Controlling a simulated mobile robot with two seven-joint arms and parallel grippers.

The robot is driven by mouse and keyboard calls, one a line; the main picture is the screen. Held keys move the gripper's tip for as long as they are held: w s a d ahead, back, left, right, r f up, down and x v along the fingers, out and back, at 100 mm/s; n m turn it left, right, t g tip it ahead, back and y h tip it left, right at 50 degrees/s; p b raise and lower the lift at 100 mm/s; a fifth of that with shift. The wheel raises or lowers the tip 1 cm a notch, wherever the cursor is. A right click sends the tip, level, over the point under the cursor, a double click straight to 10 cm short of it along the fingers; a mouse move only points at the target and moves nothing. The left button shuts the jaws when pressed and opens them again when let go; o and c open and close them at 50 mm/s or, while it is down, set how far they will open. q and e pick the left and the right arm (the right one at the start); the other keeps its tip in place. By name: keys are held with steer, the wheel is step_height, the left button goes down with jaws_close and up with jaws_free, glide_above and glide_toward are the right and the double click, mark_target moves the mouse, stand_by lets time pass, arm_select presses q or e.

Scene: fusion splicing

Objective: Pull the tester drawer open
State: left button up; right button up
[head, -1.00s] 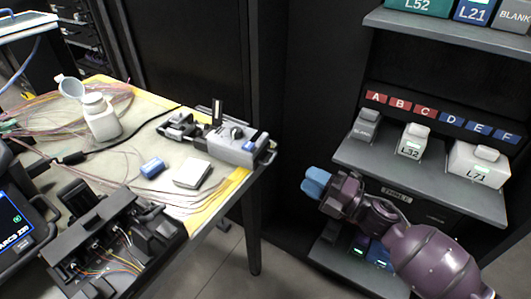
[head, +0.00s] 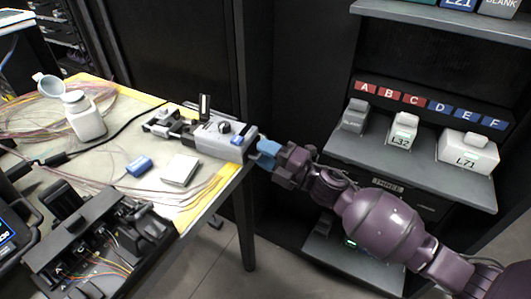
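A dark drawer front (head: 428,203) with a small label plate (head: 388,183), too blurred to read surely, sits under the middle shelf of the black rack. It looks shut, and my arm partly covers it. I cannot tell whether it is the tester drawer. My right gripper (head: 267,154), with blue fingertips, is left of the rack at the table's right corner. It is close to the right end of a grey device (head: 222,138). I cannot tell whether it touches the device, nor whether its fingers are apart. My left gripper is not in view.
The middle shelf (head: 400,163) holds grey and white testers, including L32 (head: 403,129) and L71 (head: 467,152). The table (head: 206,212) carries a white bottle (head: 84,117), a blue block (head: 138,165), a pale square box (head: 180,170), fibres and a black fixture (head: 95,235).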

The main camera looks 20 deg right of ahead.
steer(key=shift+c, duration=0.3)
jaws_close()
